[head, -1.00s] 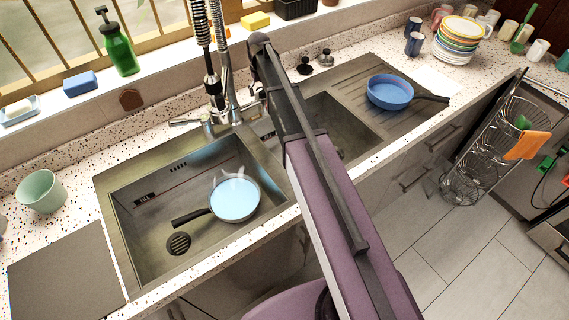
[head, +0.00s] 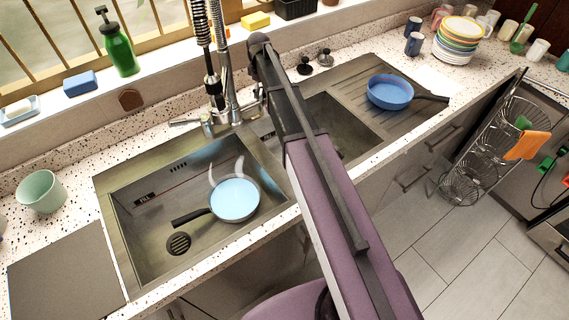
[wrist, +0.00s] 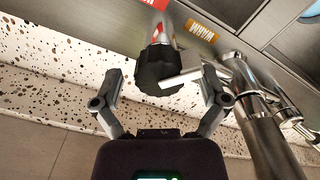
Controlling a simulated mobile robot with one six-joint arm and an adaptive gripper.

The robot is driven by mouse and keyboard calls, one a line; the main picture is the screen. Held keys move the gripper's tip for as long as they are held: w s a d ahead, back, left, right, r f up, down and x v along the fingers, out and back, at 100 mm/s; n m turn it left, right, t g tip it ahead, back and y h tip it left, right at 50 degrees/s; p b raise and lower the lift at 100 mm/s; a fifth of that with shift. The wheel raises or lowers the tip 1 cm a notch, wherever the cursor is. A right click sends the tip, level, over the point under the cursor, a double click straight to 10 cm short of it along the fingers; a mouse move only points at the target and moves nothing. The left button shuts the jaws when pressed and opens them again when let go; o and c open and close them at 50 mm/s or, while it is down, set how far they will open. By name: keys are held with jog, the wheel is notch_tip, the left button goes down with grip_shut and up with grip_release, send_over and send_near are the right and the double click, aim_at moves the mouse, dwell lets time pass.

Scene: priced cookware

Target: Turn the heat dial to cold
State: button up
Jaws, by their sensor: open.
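In the wrist view the heat dial (wrist: 158,68) is a dark ribbed knob on a metal stem, with a pale bar sticking out to its right. A red label (wrist: 155,4) lies at the top edge, partly cut off, and an orange label reading WARM (wrist: 202,30) is right of the stem. I see no label for cold. My gripper (wrist: 163,82) is open, with one finger on each side of the knob. I cannot tell whether either finger touches it. In the head view my arm hides the gripper.
The chrome faucet (wrist: 255,110) stands close to the right finger. In the head view, a blue-filled pan (head: 234,199) steams in the left sink basin (head: 150,245). A blue pan (head: 389,92) sits on the drainboard. A green bottle (head: 119,50) stands on the sill.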

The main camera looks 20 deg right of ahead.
aim_at(262, 89)
jog(key=n, duration=0.3)
notch_tip(262, 89, up, 14)
jog(key=p, duration=1.4)
jog(key=s+f+m+b, duration=0.4)
jog(key=s+f+b, duration=0.3)
jog(key=s, duration=0.2)
jog(key=s+f+m+b, duration=0.4)
jog(key=s+f+b, duration=0.3)
jog(key=s, duration=0.3)
jog(key=s+f+m+b, duration=0.4)
jog(key=s+f+b, duration=0.3)
jog(key=s, duration=0.3)
jog(key=shift+s, duration=0.15)
jog(key=shift+r, duration=0.1)
jog(key=shift+s, duration=0.2)
jog(key=shift+w, duration=0.1)
jog(key=shift+r, duration=0.1)
